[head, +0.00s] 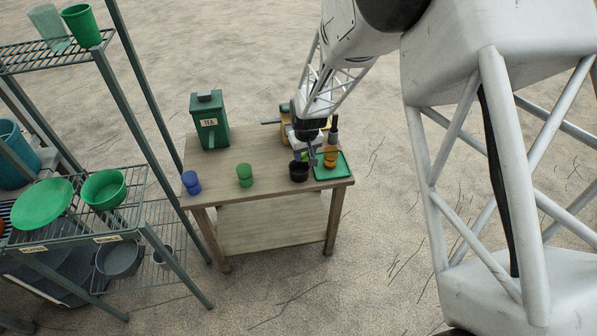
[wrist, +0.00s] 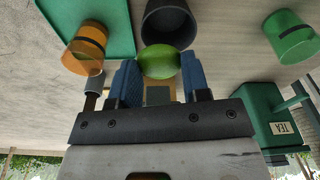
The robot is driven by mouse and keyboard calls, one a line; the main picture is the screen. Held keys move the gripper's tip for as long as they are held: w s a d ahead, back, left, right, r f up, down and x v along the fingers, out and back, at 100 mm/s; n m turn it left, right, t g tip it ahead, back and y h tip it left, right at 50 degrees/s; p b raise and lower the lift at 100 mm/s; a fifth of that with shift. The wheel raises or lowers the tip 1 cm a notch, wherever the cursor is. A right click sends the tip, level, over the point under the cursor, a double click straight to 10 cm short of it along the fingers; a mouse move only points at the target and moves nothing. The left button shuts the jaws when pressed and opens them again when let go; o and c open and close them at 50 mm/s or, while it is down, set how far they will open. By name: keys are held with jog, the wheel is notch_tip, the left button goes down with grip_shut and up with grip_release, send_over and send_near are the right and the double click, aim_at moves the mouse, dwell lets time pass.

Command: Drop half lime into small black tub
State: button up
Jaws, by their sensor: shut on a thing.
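The half lime (wrist: 160,62) shows its rounded green side in the wrist view, between the two blue finger pads. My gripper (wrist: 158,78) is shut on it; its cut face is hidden. The small black tub (head: 299,174) stands near the front edge of the wooden table, left of the green tray. In the wrist view the tub (wrist: 168,18) appears just beyond the lime, partly covered by it. In the head view my gripper (head: 312,158) is above the table, close to the tub's right side; the lime is small there.
An orange cup (head: 330,160) stands on the green tray (head: 339,174) at right. A green cup (head: 244,176) and a blue cup (head: 191,183) stand left of the tub. A green TEA box (head: 209,122) is at the back left. A shelf rack (head: 128,115) stands left of the table.

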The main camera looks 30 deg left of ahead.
jog(key=shift+f, duration=0.35)
jog(key=o, duration=1)
jog(key=shift+r, duration=0.15)
jog(key=shift+s+d+r, duration=0.1)
jog(key=shift+d+r, duration=0.05)
jog(key=shift+r, duration=1.1)
jog(key=shift+s+d+r, duration=0.1)
jog(key=shift+r, duration=1.15)
jog(key=shift+s+d+r, duration=0.1)
jog(key=shift+d+r, duration=0.05)
jog(key=shift+r, duration=1.1)
